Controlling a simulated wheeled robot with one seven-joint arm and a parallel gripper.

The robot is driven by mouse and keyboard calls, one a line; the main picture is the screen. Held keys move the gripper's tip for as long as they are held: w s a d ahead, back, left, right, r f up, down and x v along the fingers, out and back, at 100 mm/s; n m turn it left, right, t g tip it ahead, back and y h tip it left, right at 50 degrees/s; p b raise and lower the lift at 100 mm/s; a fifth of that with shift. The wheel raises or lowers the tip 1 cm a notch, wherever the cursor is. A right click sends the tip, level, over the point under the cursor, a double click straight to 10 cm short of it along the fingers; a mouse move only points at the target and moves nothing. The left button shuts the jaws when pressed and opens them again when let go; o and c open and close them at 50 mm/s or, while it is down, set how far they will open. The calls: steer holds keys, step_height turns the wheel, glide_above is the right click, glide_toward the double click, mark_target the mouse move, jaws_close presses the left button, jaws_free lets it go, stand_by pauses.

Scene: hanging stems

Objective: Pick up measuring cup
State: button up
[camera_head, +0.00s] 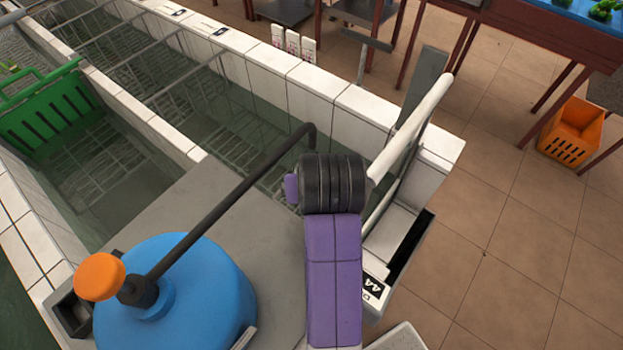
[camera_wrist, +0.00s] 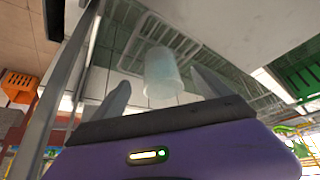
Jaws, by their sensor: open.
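The measuring cup (camera_wrist: 163,77) shows in the wrist view as a small, pale, translucent cup. It appears between the two grey fingers of my gripper (camera_wrist: 160,81), ahead of the palm. My gripper is open, with a gap between each finger and the cup in the picture. I cannot tell how far beyond the fingertips the cup is. In the head view I cannot make out the cup, and my purple and black arm hides the area behind it.
A blue round tank (camera_head: 175,295) with an orange knob (camera_head: 100,277) and a dark bent rod (camera_head: 230,200) stands at lower left. White-tiled water basins (camera_head: 330,95) hold a green crate (camera_head: 45,115). An orange crate (camera_head: 572,130) stands on the open tiled floor at right.

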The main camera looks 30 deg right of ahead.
steer(key=shift+w+d, duration=0.35)
steer(key=shift+w, duration=0.45)
steer(key=x, duration=0.5)
steer(key=shift+c, duration=0.5)
jaws_close()
